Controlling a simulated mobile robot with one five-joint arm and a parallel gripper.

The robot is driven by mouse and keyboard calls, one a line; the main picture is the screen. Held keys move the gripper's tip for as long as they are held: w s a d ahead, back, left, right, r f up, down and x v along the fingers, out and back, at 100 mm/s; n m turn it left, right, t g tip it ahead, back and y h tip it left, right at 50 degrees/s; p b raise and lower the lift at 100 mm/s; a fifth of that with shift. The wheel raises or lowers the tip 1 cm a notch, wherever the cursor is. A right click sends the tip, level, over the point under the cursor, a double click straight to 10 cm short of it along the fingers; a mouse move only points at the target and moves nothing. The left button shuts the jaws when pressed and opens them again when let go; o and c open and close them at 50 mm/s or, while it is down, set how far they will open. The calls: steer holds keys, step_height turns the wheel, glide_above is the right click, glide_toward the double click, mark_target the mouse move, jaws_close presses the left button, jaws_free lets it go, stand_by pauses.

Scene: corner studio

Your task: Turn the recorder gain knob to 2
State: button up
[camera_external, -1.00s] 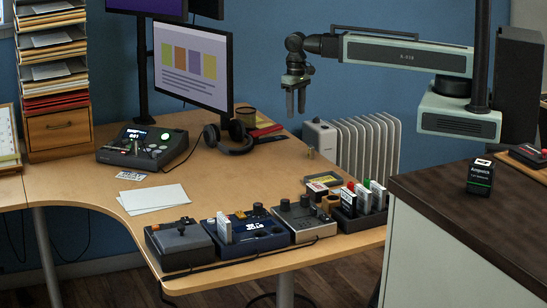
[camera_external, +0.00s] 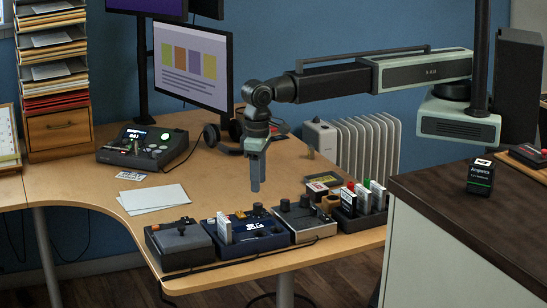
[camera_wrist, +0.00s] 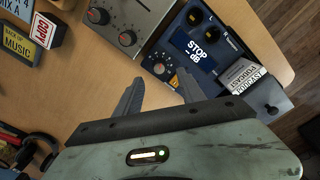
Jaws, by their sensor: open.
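The blue recorder (camera_external: 262,240) stands at the desk's front edge, its display reading "STOP dB" in the wrist view (camera_wrist: 195,48). My gripper (camera_external: 255,187) hangs fingers-down, open and empty, above and slightly behind this knob. In the wrist view, my gripper (camera_wrist: 157,86) has its fingers apart, with the knob just beyond the gap between their tips.
The grey unit (camera_wrist: 132,22) with red-marked knobs adjoins the recorder. White podcast cards (camera_wrist: 243,78) stand upright at its other side. A dark box (camera_external: 178,246) with a lever sits left. A card rack (camera_external: 362,212) stands right. The desk behind is mostly clear, with papers (camera_external: 155,198).

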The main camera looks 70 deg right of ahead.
mark_target(259, 204)
step_height(259, 204, down, 8)
steer(key=b, duration=0.8)
steer(key=shift+d, duration=0.15)
steer(key=shift+r, duration=0.1)
steer(key=shift+c, duration=0.4)
jaws_close()
